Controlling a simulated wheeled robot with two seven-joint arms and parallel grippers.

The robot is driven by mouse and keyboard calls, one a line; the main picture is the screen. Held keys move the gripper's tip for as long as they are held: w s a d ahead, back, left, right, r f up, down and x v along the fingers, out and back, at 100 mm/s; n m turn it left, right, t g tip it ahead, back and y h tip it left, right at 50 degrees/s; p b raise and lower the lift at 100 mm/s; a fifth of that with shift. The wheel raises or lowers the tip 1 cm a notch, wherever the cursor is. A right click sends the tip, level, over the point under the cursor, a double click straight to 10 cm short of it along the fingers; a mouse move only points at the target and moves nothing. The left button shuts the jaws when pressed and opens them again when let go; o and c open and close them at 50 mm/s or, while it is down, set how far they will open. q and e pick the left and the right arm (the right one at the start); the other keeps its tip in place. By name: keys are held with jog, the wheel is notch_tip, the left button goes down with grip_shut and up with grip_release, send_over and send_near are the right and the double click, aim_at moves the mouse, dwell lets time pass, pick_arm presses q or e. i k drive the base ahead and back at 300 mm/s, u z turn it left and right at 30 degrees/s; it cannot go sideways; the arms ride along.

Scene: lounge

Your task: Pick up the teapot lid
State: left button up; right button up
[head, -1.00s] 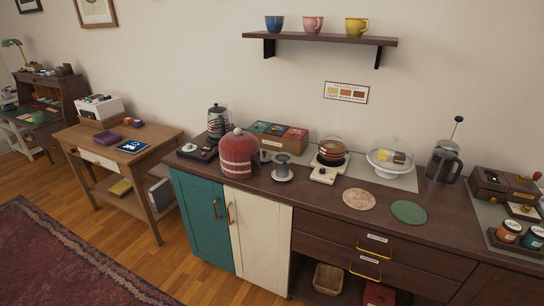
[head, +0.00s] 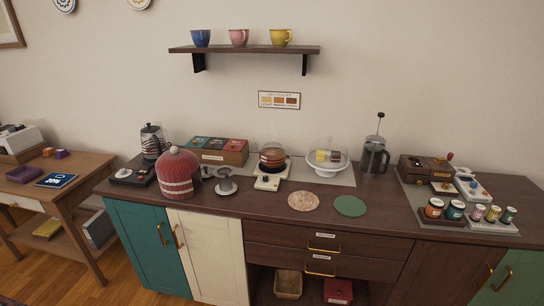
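I cannot single out a teapot lid for certain. A red knitted cosy with pale stripes (head: 177,177) stands on the left part of the counter; a grey spout or handle shows at its right, and whatever is under it is hidden. A round amber-brown glass pot (head: 272,158) sits on a small cream warmer (head: 267,183) mid-counter; its top is too small to read. A small white knobbed piece (head: 123,172) lies on a black base at the far left of the counter. Neither of my grippers is in view.
A grey cup-like piece on a saucer (head: 226,184), box of packets (head: 219,151), glass-domed stand (head: 328,163), French press (head: 374,157) and jars (head: 434,207) crowd the dark counter (head: 380,188). Two flat round mats, one speckled (head: 304,201) and one green (head: 350,206), lie near the front edge.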

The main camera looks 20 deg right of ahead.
aim_at(206, 172)
jog(key=u, duration=0.5)
jog(key=i, duration=1.55)
jog(key=z, duration=0.15)
